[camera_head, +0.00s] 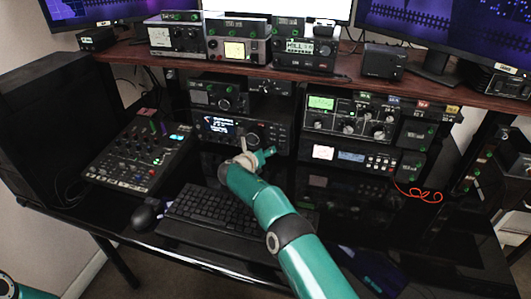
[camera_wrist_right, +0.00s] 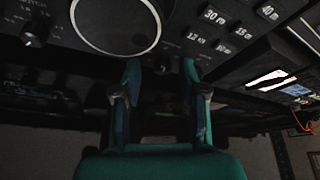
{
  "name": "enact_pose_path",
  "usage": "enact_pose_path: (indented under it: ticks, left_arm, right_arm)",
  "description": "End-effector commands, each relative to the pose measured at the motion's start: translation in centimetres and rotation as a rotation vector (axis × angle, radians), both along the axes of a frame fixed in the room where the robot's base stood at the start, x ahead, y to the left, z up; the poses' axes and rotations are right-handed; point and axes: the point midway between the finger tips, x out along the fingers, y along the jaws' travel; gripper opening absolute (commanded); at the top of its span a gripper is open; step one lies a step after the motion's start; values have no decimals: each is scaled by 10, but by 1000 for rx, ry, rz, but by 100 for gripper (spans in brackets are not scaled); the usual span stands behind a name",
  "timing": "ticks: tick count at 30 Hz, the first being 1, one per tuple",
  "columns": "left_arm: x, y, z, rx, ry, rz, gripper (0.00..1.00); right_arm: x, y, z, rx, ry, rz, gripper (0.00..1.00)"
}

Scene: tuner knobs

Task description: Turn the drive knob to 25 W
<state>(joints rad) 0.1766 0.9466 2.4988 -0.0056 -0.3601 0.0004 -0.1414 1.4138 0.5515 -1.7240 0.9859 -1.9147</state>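My right gripper (camera_head: 257,151) is at the front of the black radio (camera_head: 213,124) on the desk, below its large dial (camera_head: 252,138). In the right wrist view the two fingers of my right gripper (camera_wrist_right: 162,72) are apart. A small dark knob (camera_wrist_right: 160,66) shows in the gap between the fingertips; I cannot tell whether they touch it. Its label is not readable, so I cannot tell whether it is the drive knob. The large dial (camera_wrist_right: 117,24) is above the fingers. My left gripper is out of view.
A keyboard (camera_head: 210,207) and mouse (camera_head: 146,215) lie in front of the radio. A mixer (camera_head: 138,155) stands at left. A grey tuner with knobs (camera_head: 348,117) stands at right, with a red cable (camera_head: 420,194) nearby. A wooden shelf (camera_head: 150,58) with more devices overhangs the radio.

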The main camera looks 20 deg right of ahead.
Motion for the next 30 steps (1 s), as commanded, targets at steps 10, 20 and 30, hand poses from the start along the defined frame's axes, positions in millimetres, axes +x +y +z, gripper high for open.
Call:
enact_pose_path:
  ticks: [10,20,30]
  left_arm:
    - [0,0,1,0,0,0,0]
    - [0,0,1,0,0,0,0]
    - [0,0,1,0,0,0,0]
  right_arm:
    - [-1,0,2,0,-1,-2,42]
    - [-17,17,10,0,1,1,42]
    - [-57,57,30,-1,-1,2,42]
